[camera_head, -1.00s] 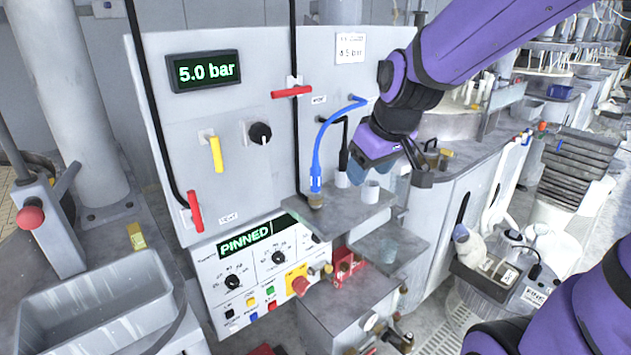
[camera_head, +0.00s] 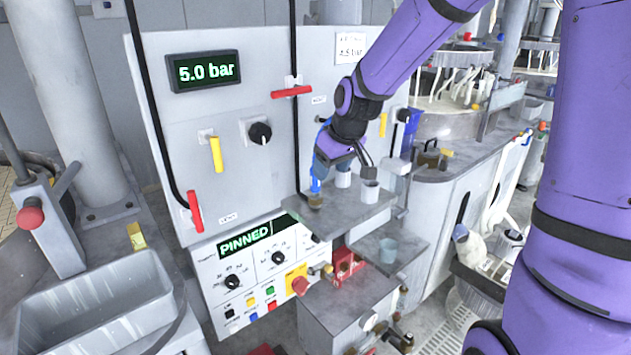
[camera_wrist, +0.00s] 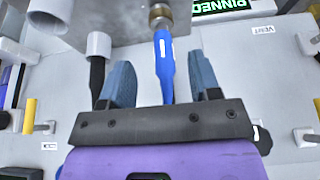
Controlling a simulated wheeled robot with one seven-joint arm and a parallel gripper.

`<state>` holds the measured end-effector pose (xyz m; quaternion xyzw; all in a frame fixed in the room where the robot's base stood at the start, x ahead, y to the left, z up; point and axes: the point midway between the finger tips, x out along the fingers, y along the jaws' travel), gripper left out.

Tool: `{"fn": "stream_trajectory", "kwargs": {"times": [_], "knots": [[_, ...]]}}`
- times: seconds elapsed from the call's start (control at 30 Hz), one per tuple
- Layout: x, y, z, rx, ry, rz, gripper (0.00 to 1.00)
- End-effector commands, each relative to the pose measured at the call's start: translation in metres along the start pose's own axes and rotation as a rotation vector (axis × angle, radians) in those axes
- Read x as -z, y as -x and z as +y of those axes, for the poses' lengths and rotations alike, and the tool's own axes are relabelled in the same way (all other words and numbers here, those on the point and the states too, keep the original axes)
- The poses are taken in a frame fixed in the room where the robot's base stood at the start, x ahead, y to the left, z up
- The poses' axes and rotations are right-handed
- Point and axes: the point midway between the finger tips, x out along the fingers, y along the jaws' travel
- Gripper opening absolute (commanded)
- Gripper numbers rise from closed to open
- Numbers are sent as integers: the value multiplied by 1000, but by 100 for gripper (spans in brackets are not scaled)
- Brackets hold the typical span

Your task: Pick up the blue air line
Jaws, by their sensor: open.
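The blue air line (camera_head: 316,184) shows in the head view as a short blue end above a brass fitting (camera_head: 316,201) on the grey shelf; my arm hides the rest of it. In the wrist view the blue air line (camera_wrist: 165,65) runs down from the brass fitting (camera_wrist: 160,16) and passes between my two fingers. My gripper (camera_wrist: 165,82) is open, with one finger on each side of the line and visible gaps between. In the head view my gripper (camera_head: 340,165) is over the shelf, beside the panel.
Two white cups, one nearer (camera_head: 370,191) and one farther (camera_head: 343,179), stand on the shelf (camera_head: 345,212) close to my gripper. The panel (camera_head: 225,130) with red (camera_head: 291,92) and yellow (camera_head: 216,154) handles and black lines stands behind. A grey tray (camera_head: 95,305) is at lower left.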

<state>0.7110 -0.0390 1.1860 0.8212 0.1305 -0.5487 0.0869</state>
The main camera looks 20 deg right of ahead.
Motion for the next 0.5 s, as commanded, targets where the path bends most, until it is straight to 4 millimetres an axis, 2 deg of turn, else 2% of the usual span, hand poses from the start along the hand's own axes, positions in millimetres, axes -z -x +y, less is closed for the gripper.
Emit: {"fn": "stream_trajectory", "kwargs": {"times": [0.27,0.4,0.5], "knots": [[18,-8,0,1,2,0,57],[40,-17,0,2,2,0,57],[39,-31,0,1,0,-4,57]]}}
